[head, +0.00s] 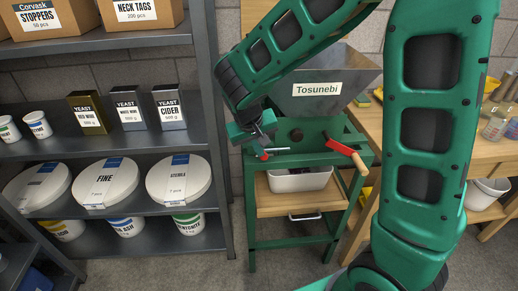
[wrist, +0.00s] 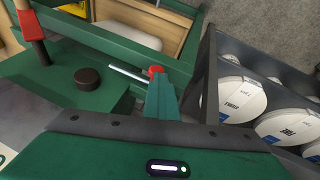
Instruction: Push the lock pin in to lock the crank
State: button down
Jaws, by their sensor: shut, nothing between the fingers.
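The lock pin is a grey metal rod with a red knob (head: 264,156) at the left of the green press frame. In the wrist view its red knob (wrist: 156,71) sits at the tip of my gripper (wrist: 162,88), with the rod pointing left. My gripper (head: 263,145) is shut and empty, right at the knob; I cannot tell if they touch. The crank (head: 340,147) is a red arm with a wooden handle, on the right of the frame. It also shows in the wrist view (wrist: 32,22). The rod's far end is hard to make out.
A grey hopper (head: 318,90) labelled Tosunebi sits above the frame. A white tub (head: 300,182) stands below it. A metal shelf (head: 190,140) with boxes and lidded tubs is close on the left. A wooden workbench (head: 400,122) is on the right.

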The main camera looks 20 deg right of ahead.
jog(key=shift+d, duration=0.1)
jog(key=w+a+v, duration=0.1)
jog(key=a+v, duration=0.1)
jog(key=v, duration=1.1)
jog(key=shift+w, duration=0.1)
jog(key=s+d+m+g, duration=0.1)
jog(key=s+d, duration=0.3)
jog(key=d, duration=0.4)
jog(key=s+d+m+g, duration=0.1)
jog(key=s+d+m, duration=0.1)
jog(key=s+d, duration=0.5)
jog(key=s+d+f+m+y, duration=0.1)
jog(key=s+d, duration=0.3)
jog(key=s, duration=0.4)
jog(key=s+d+f+m+g+y, duration=0.1)
jog(key=s+d+f, duration=0.3)
jog(key=s, duration=0.4)
jog(key=shift+d+m+g+y, duration=0.3)
jog(key=shift+d+y, duration=0.1)
jog(key=shift+y, duration=0.3)
